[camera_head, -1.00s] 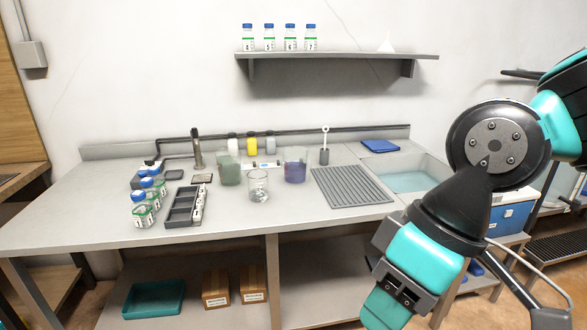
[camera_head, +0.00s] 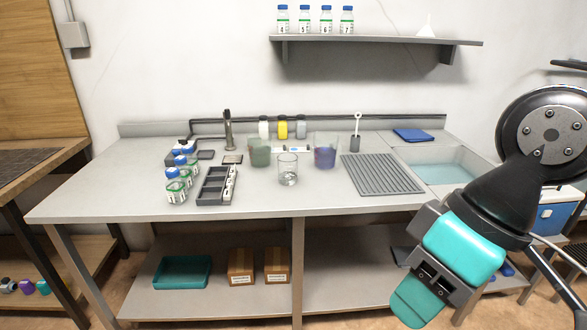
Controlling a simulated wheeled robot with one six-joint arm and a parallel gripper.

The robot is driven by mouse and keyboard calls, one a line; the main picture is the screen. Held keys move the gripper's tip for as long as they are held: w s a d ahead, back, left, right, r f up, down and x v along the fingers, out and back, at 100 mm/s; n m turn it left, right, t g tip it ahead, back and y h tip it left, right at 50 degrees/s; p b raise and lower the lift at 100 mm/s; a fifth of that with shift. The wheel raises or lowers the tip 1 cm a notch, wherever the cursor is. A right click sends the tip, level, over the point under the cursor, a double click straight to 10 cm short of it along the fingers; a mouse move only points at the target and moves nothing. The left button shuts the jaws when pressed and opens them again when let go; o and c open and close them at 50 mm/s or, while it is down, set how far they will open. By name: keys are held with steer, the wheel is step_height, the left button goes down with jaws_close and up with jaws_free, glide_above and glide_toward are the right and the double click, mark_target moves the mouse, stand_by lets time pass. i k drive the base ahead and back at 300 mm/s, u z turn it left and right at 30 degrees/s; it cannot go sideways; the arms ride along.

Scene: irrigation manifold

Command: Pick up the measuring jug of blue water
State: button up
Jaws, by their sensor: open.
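The measuring jug of blue water (camera_head: 325,156) stands upright on the grey bench, right of the middle. Its contents look dark blue-violet. A clear, nearly empty glass beaker (camera_head: 288,170) stands in front and to the left of it. A jug with green contents (camera_head: 260,153) stands further left. My gripper (camera_head: 420,295) hangs at the lower right, in front of the bench and well apart from the jug. Its fingertips are only partly visible. It holds nothing that I can see.
A ribbed drying mat (camera_head: 381,174) lies right of the jug, beside a sink (camera_head: 440,168) of water. Several blue-capped bottles (camera_head: 178,178) and a dark rack (camera_head: 216,186) stand to the left. A wall shelf (camera_head: 375,41) hangs above. The bench front is clear.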

mark_target(328, 149)
steer(key=z, duration=0.5)
steer(key=i, duration=0.65)
steer(key=z, duration=0.6)
steer(key=i, duration=0.8)
steer(key=u, duration=0.5)
steer(key=i, duration=0.65)
steer(key=u, duration=1.05)
steer(key=i, duration=0.35)
steer(key=u, duration=0.3)
